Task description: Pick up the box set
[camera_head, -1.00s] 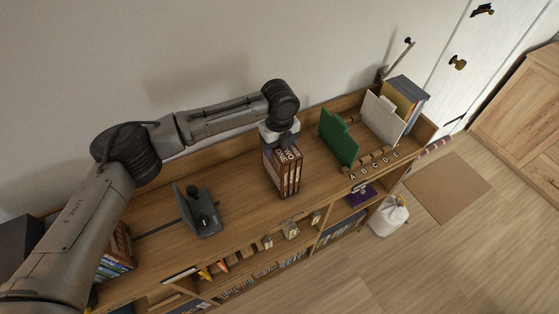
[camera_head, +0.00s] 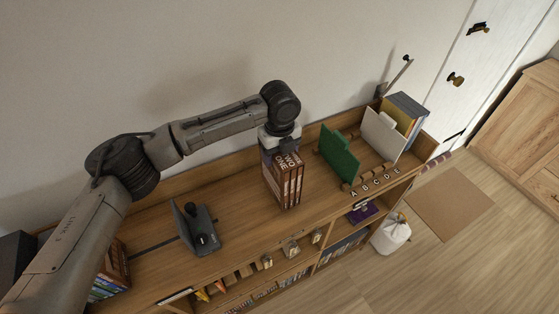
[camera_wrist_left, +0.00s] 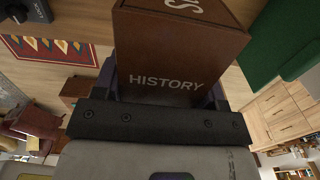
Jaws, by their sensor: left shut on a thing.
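The box set (camera_head: 284,182) is a brown case with several book spines, marked ONE and TWO, standing upright above the middle of the shelf top. My left gripper (camera_head: 280,151) comes down from above and is shut on its upper end. In the left wrist view the box set (camera_wrist_left: 172,52) sits between the two fingers, with the word HISTORY facing the camera. I cannot tell for certain whether its bottom is clear of the wood. My right gripper is not in view.
A green divider (camera_head: 340,154) and a white divider (camera_head: 383,134) stand to the right, behind the letters A to E. A dark stand (camera_head: 200,232) is on the left. The wooden shelf top (camera_head: 240,190) is bare around the box set. A white bag (camera_head: 391,233) is on the floor.

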